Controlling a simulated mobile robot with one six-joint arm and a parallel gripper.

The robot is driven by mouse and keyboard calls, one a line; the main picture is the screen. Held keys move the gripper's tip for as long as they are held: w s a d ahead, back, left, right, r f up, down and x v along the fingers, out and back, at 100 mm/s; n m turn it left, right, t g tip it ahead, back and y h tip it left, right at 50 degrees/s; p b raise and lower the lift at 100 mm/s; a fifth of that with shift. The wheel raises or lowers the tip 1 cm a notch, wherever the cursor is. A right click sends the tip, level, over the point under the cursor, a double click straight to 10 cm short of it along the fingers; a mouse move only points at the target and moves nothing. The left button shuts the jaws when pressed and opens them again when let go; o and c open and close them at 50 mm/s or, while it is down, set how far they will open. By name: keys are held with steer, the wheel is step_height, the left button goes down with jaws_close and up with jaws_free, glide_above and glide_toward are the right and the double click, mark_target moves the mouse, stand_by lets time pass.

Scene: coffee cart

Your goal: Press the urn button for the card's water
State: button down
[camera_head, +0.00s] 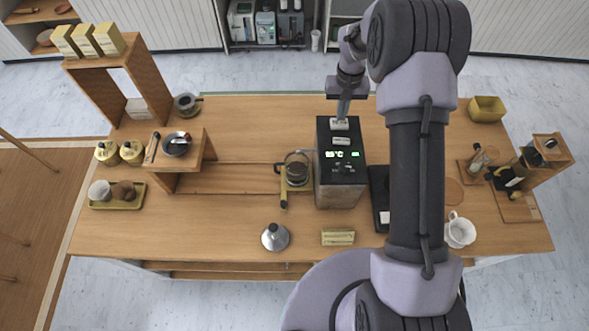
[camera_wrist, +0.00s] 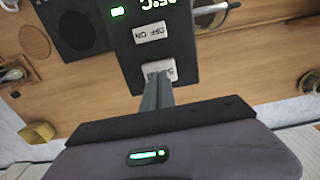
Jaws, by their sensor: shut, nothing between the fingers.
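The urn (camera_head: 341,175) is a tall box with a black top, standing mid-counter. My gripper (camera_wrist: 157,82) is shut and empty, fingertips over this second button's edge. I cannot tell whether they touch it. A pale lettered block (camera_head: 338,237) lies in front of the urn; its text is unreadable.
A glass carafe (camera_head: 297,172) stands close left of the urn. A black scale (camera_head: 379,190) is close on its right, partly behind my arm. A silver conical vessel (camera_head: 275,237) stands at the front. A white cup (camera_head: 460,231) is at right. The counter's back left is fairly clear.

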steer(key=shift+r, duration=0.1)
stand_by(0.4)
step_height(320, 180, up, 5)
steer(key=p, duration=0.3)
steer(key=shift+b, duration=0.65)
steer(key=s+a+r+m+t+y+b, duration=0.1)
steer(key=s+r+b, duration=0.1)
steer(key=s+b, duration=0.5)
steer(key=s+a+r+m+t+b, duration=0.1)
steer(key=s+r+t+b, duration=0.1)
steer(key=s+b, duration=0.6)
steer(key=s+a+f+m+t+b, duration=0.1)
steer(key=s+f+b, duration=0.3)
steer(key=s+b, duration=0.3)
steer(key=s+a+f+m+t+y+b, duration=0.1)
steer(key=s+f+b, duration=0.4)
steer(key=s+b, duration=0.3)
steer(key=shift+s+f+t, duration=0.3)
steer(key=shift+s+t, duration=0.1)
steer(key=shift+s, duration=0.8)
